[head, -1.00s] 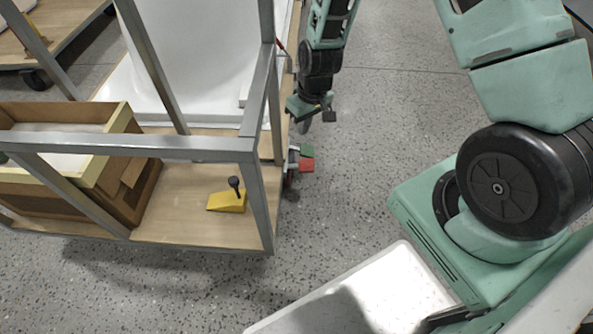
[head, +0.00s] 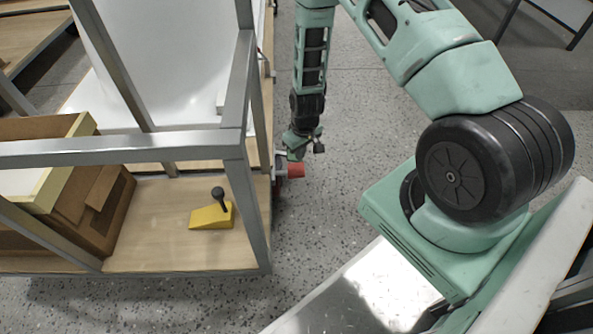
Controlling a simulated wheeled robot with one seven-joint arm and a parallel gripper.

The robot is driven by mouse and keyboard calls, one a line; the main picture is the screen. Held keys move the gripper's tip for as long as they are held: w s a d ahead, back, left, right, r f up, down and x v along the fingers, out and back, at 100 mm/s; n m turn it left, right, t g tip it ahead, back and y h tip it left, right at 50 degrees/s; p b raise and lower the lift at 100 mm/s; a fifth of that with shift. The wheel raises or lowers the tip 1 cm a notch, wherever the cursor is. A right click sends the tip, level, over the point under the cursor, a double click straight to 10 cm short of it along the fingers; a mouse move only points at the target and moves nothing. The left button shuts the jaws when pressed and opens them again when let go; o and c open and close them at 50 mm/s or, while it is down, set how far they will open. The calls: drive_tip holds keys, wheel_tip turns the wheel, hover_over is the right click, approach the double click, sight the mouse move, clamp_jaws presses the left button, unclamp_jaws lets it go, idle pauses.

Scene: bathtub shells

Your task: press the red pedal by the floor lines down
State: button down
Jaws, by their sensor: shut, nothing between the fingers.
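The red pedal (head: 296,170) juts out low from the right side of the wheeled wooden cart, close to the floor. It is partly covered by my gripper (head: 295,156), which points down. My gripper is shut and empty, with its tips right at or just above the pedals in the head view. I cannot tell whether it touches them. The green pedal is now hidden behind my gripper.
The cart has a grey metal frame (head: 120,148) and a wooden deck (head: 160,240). On it are a yellow wedge (head: 208,217) with a black knob, a wooden box (head: 85,190) and a white tub shell (head: 170,60). Speckled floor (head: 330,215) is free right of the cart.

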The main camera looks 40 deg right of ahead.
sight(298, 170)
drive_tip(key=shift+f, duration=0.15)
drive_tip(key=f+b, duration=0.6)
drive_tip(key=shift+w+f+b, duration=0.3)
drive_tip(key=shift+w+f, duration=0.05)
drive_tip(key=shift+f, duration=0.05)
drive_tip(key=shift+f+b, duration=0.65)
drive_tip(key=shift+f, duration=0.55)
drive_tip(key=shift+r, duration=0.2)
drive_tip(key=shift+s+r+p, duration=0.3)
drive_tip(key=shift+s+p, duration=0.3)
drive_tip(key=shift+s+r+p, duration=0.3)
drive_tip(key=shift+s+p, duration=0.3)
drive_tip(key=shift+s, duration=0.3)
drive_tip(key=shift+f, duration=0.1)
